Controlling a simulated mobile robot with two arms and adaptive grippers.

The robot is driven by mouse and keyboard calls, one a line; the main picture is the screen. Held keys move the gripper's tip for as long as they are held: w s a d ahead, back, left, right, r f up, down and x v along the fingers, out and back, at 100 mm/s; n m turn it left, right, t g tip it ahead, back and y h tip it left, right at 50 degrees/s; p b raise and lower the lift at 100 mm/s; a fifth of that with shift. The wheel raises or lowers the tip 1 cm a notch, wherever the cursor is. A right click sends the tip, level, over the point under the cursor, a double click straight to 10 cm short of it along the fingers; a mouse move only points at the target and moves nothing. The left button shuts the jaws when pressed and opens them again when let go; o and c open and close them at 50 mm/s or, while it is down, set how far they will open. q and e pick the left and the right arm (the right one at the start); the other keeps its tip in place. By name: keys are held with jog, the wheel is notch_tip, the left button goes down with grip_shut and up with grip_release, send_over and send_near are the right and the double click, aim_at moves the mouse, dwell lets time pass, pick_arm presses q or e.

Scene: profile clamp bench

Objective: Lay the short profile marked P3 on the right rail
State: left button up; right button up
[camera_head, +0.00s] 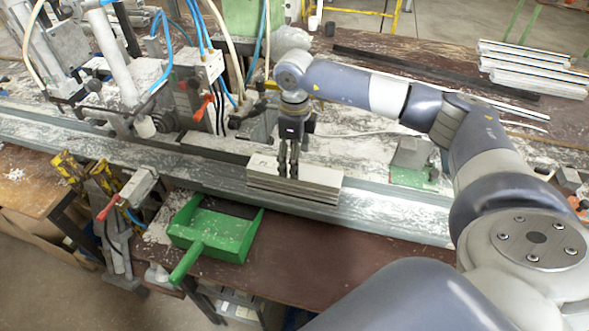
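A stack of short pale grey profiles (310,184) lies on the long grey rail (395,219) along the front of the bench. A small dark mark shows on the top profile's left end, too small to read, so I cannot tell which one is P3. My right gripper (288,172) points straight down over the middle of the stack, its dark fingers close together at the top profile. The fingers hide part of the stack, and I cannot tell whether they grip the profile. My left gripper is not in view.
A green dustpan (222,229) lies on the brown bench front, left of the stack. A clamp machine (180,85) with hoses stands at the left. A small metal block on a green base (412,178) stands to the right. Long white profiles (530,62) lie at the back right.

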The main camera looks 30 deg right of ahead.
notch_tip(320, 180, up, 8)
jog(key=b, duration=0.2)
jog(key=shift+f, duration=0.15)
dwell(0.4)
